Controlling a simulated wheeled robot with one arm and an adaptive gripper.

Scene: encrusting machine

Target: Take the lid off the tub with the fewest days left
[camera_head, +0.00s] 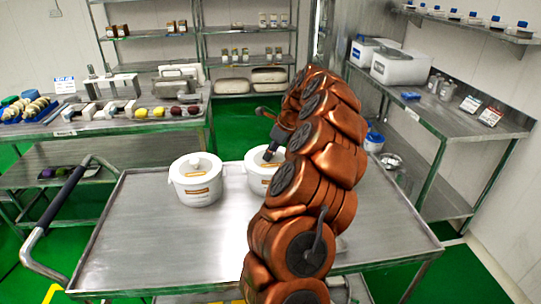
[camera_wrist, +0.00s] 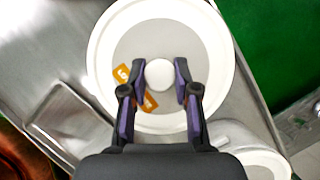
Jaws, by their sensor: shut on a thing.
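A white tub (camera_head: 196,185) with a pale lid, a knob and an orange label stands on the steel cart top. A second white tub (camera_head: 258,184) stands to its right, partly hidden by my arm. My gripper (camera_head: 270,153) is over this second tub. In the wrist view, my gripper (camera_wrist: 160,80) has its fingers on both sides of the white knob (camera_wrist: 158,74) and is shut on it. The round lid (camera_wrist: 200,40) lies under the fingers, with orange label pieces (camera_wrist: 122,73) whose print I cannot read surely. The lid looks seated on the tub.
The wrist view shows another white round tub (camera_wrist: 262,165) at the lower right. The cart top (camera_head: 130,225) is clear at the left and front. Side tables (camera_head: 150,125) and a right bench (camera_head: 440,110) hold other goods. My arm hides the cart's right middle.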

